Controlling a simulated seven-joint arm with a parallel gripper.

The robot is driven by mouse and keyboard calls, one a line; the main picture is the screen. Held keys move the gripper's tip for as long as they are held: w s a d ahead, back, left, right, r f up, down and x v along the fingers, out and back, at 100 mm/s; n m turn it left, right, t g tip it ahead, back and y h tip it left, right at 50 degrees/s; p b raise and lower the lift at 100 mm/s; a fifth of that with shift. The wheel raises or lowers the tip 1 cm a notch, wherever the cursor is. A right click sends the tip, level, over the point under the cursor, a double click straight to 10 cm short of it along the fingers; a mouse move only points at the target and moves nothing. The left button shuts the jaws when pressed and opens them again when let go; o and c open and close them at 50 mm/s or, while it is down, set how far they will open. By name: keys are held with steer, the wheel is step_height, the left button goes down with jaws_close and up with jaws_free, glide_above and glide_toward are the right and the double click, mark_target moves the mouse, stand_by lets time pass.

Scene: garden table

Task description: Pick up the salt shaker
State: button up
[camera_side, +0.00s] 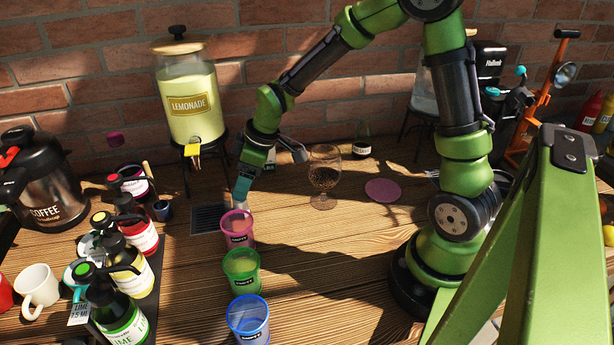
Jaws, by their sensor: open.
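I cannot make out a salt shaker for certain in the side view. A small dark bottle with a pale label (362,142) stands at the back of the table near the wall, but I cannot tell what it holds. My gripper (242,190) points down above the table, over the area behind the pink cup (237,229). It is open, with nothing visible between its fingers. It is apart from the small bottle, which stands to its right and farther back.
A stemmed glass (323,176) stands right of my gripper, near a purple disc (383,190). Green (242,272) and blue (248,319) cups line up in front. A lemonade dispenser (190,100) stands behind; syrup bottles (122,312) and a coffee pot (45,190) crowd the left.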

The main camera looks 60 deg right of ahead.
steer(key=shift+x, duration=3.55)
steer(key=c, duration=1.1)
steer(key=shift+c, duration=0.3)
steer(key=shift+r, duration=0.15)
